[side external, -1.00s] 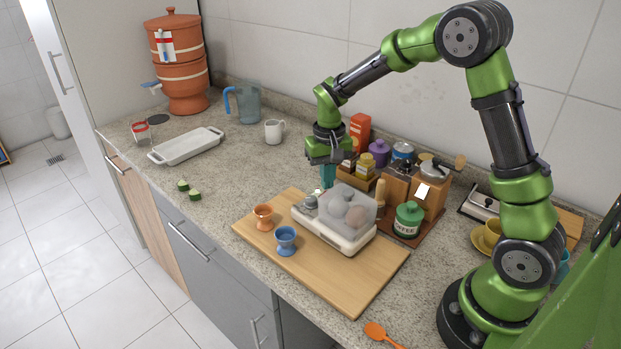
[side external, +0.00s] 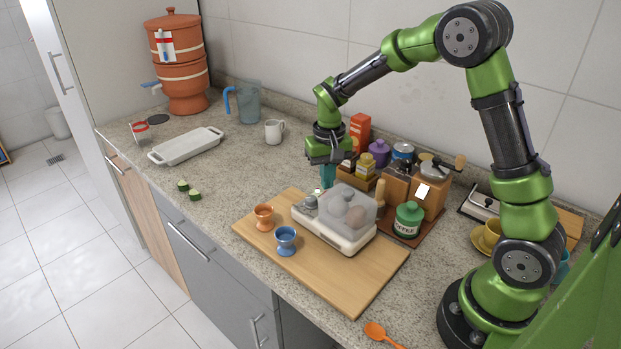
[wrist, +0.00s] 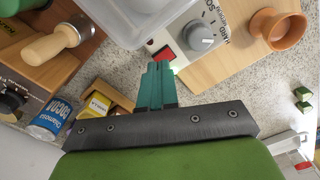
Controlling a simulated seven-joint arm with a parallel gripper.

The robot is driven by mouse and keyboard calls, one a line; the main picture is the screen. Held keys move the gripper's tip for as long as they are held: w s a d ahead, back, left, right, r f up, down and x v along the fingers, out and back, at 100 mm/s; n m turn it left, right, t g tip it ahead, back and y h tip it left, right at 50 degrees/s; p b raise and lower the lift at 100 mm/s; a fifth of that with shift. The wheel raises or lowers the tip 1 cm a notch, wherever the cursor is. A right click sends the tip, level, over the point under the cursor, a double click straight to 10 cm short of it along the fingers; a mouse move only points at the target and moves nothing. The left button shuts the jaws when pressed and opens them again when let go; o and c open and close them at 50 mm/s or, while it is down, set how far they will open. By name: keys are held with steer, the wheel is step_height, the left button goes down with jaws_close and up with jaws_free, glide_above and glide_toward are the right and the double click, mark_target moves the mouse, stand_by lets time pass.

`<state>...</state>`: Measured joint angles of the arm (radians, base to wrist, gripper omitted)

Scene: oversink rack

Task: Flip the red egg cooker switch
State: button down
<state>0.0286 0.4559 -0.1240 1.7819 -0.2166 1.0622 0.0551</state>
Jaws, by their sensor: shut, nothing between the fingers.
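The egg cooker (side external: 343,232) is a white base with a clear lid over eggs, standing on a wooden board. In the wrist view its control panel (wrist: 182,42) carries a grey knob (wrist: 199,36) and the red switch (wrist: 166,53). My gripper (wrist: 159,66) is shut and empty. Its teal fingertips appear right at the red switch's near edge in the wrist view; I cannot tell whether they touch it. In the side view my gripper (side external: 328,180) points down at the cooker's back left end, and the switch is not clearly visible there.
An orange egg cup (side external: 264,217) and a blue egg cup (side external: 286,240) stand on the board (side external: 350,290) in front of the cooker. A coffee grinder (side external: 430,195), green coffee jar (side external: 408,219) and spice box (side external: 356,178) crowd the right and back.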

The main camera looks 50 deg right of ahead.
steer(key=shift+f, duration=0.95)
stand_by(0.7)
steer(key=shift+r, duration=3.55)
steer(key=s+a+r+n+t+y, duration=0.1)
steer(key=s+a+r+t, duration=0.2)
steer(key=s, duration=0.6)
steer(key=s+a+r+n+t+y, duration=0.1)
steer(key=s+a+r+t, duration=0.3)
steer(key=s+r, duration=0.4)
steer(key=shift+s+a, duration=0.65)
steer(key=shift+a, duration=0.2)
